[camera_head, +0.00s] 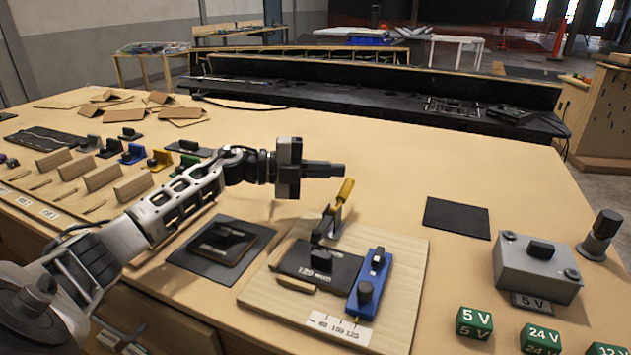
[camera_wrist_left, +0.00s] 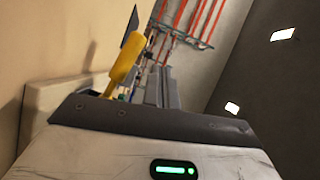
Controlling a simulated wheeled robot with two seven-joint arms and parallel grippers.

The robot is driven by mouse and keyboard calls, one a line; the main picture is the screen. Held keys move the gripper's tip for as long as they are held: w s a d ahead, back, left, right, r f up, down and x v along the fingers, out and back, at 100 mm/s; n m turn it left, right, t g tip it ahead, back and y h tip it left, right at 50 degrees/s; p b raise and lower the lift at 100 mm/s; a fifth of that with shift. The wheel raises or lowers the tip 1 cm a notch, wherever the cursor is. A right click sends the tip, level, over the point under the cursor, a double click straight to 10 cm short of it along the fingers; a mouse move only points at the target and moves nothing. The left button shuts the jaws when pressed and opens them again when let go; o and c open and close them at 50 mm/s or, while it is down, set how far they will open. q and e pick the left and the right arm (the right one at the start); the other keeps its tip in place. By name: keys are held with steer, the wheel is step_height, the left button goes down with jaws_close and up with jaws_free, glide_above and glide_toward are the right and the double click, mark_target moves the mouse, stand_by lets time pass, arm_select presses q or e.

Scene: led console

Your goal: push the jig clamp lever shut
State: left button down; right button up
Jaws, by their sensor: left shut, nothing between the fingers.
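The jig clamp lever has a yellow handle (camera_head: 344,192) that stands up and leans right above its metal clamp (camera_head: 329,222) on the wooden jig board (camera_head: 398,245). The board also bears a black block marked 120 (camera_head: 318,265) and a blue part (camera_head: 370,285) with black knobs. My left gripper (camera_head: 341,170) is shut and empty, its tips just above and left of the handle's top; I cannot tell whether they touch. In the left wrist view the handle (camera_wrist_left: 124,65) shows just left of the grey fingers (camera_wrist_left: 165,88). My right gripper is out of view.
A black mat with a dark part (camera_head: 222,242) lies left of the board. A grey box (camera_head: 537,265) marked 5 V, a dark knob post (camera_head: 600,235) and green voltage blocks (camera_head: 474,322) stand at the right. A bare black mat (camera_head: 457,217) lies behind them.

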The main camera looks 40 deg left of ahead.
arm_select(q)
steer(key=shift+w+a+f+b, duration=0.1)
steer(key=shift+w+f+b, duration=0.2)
steer(key=shift+w+f, duration=0.35)
steer(key=shift+f, duration=0.1)
stand_by(0.3)
steer(key=s+a+r, duration=0.3)
steer(key=a+r, duration=0.1)
steer(key=a, duration=0.4)
steer(key=shift+a+r, duration=0.25)
steer(key=shift+a, duration=0.05)
